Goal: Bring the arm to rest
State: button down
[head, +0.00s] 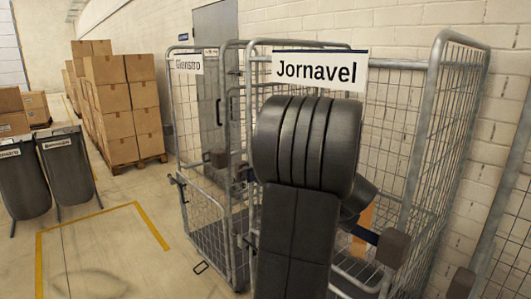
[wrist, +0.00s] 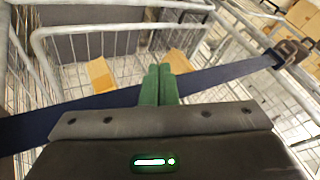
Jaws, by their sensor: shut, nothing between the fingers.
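My arm rises in the middle of the head view, in front of the roll cage labelled Jornavel (head: 316,68), and hides much of that cage. My gripper is hidden behind the arm there. In the wrist view my gripper (wrist: 158,70) shows two green fingers side by side, shut and empty.
A second roll cage labelled Gienstro (head: 189,64) stands to the left. Stacked cartons (head: 121,105) on a pallet and dark labelled bins (head: 66,166) stand further left. Another cage edge (head: 497,235) is at the right. Floor inside the yellow lines (head: 95,250) is clear.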

aim_at(377, 246)
jog(key=s+d, duration=1)
jog(key=s, duration=0.2)
jog(key=shift+d+r, duration=0.15)
jog(key=shift+r, duration=0.15)
jog(key=shift+s, duration=0.1)
